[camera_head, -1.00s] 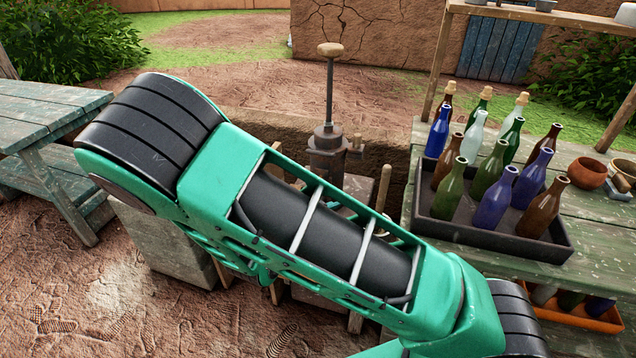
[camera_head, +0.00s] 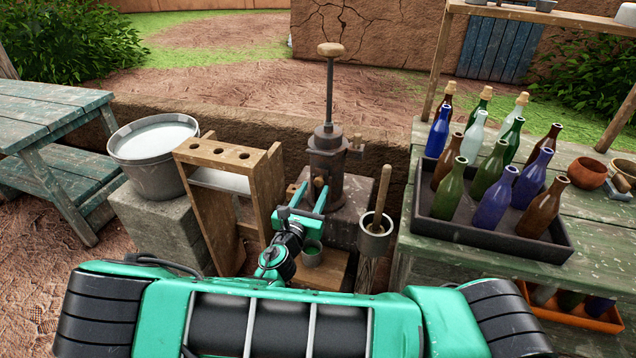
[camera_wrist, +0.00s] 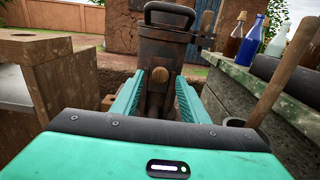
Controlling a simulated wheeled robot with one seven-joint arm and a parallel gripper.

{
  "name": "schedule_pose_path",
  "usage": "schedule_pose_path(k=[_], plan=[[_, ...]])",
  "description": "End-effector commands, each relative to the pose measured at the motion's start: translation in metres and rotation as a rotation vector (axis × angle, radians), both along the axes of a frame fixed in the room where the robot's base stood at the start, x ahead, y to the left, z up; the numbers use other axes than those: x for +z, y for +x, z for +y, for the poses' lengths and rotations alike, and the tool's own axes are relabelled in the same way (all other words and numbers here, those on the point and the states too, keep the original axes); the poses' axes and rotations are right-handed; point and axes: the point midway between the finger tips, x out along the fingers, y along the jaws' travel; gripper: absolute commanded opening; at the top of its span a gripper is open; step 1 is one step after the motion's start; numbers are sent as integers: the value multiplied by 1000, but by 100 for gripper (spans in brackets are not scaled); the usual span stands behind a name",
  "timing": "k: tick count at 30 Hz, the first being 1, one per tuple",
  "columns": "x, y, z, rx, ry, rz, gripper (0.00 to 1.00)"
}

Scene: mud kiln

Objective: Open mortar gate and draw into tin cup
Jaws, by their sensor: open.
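The mortar dispenser (camera_head: 327,160) is a dark iron cylinder with a tall plunger rod and wooden grip, standing on a stone block. A round wooden knob (camera_wrist: 160,75) sticks out low on its front, likely part of the gate. My gripper (camera_head: 309,196) is open in front of the dispenser. In the wrist view its two teal fingers (camera_wrist: 158,88) lie on either side of the knob, with gaps visible; contact cannot be told. A small greenish-grey cup (camera_head: 312,254), probably the tin cup, stands upright on a low wooden board below the gripper.
A wooden rack with holes (camera_head: 219,153) stands close on the left, beside a bucket of pale liquid (camera_head: 152,140) on a block. A metal pot (camera_head: 376,241) with a wooden stick stands close on the right. A bottle tray (camera_head: 447,233) sits on the right-hand table.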

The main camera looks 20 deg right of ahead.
Motion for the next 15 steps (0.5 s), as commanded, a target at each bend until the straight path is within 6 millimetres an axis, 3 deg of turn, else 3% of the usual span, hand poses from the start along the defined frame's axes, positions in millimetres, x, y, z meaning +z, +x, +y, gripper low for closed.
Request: schedule_pose_path(k=[6, 15], plan=[[0, 28, -21, -3, 1, 0, 41], [0, 42, -31, -1, 1, 2, 41]])
